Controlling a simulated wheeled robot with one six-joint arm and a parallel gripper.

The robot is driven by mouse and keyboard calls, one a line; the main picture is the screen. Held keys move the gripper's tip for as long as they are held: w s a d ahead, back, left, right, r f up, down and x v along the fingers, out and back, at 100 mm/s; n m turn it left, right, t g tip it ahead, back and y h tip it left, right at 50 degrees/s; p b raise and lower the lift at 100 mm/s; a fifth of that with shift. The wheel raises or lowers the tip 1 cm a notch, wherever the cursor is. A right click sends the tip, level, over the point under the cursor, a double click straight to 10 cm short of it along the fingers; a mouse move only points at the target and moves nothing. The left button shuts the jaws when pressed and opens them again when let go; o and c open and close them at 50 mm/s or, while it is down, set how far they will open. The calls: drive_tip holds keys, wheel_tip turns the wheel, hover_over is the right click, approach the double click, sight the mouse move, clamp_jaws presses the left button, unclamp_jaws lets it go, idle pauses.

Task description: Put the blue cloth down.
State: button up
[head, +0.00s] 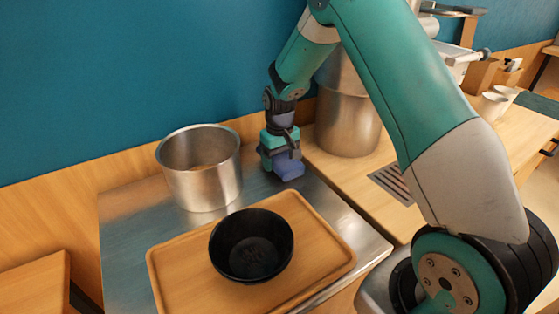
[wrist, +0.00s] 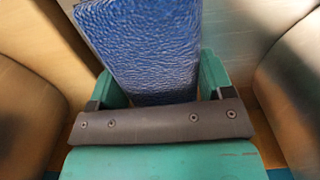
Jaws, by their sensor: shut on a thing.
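My gripper (head: 281,160) is low over the back of the metal counter, between two steel pots. It is shut on the blue cloth (head: 289,168), which shows below and in front of the jaws. In the wrist view the cloth (wrist: 143,45) is a textured blue piece standing out between the gripper's two green fingers (wrist: 160,90). I cannot tell whether the cloth's underside touches the counter.
A steel pot (head: 201,180) stands left of my gripper, and a taller steel pot (head: 347,125) stands right and behind. A wooden tray (head: 175,262) with a black bowl (head: 252,258) lies in front on the metal counter (head: 127,225). A grate (head: 392,184) is at right.

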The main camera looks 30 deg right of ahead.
drive_tip(key=shift+f, duration=0.45)
drive_tip(key=shift+f, duration=0.2)
drive_tip(key=o, duration=1)
drive_tip(key=shift+o, duration=0.2)
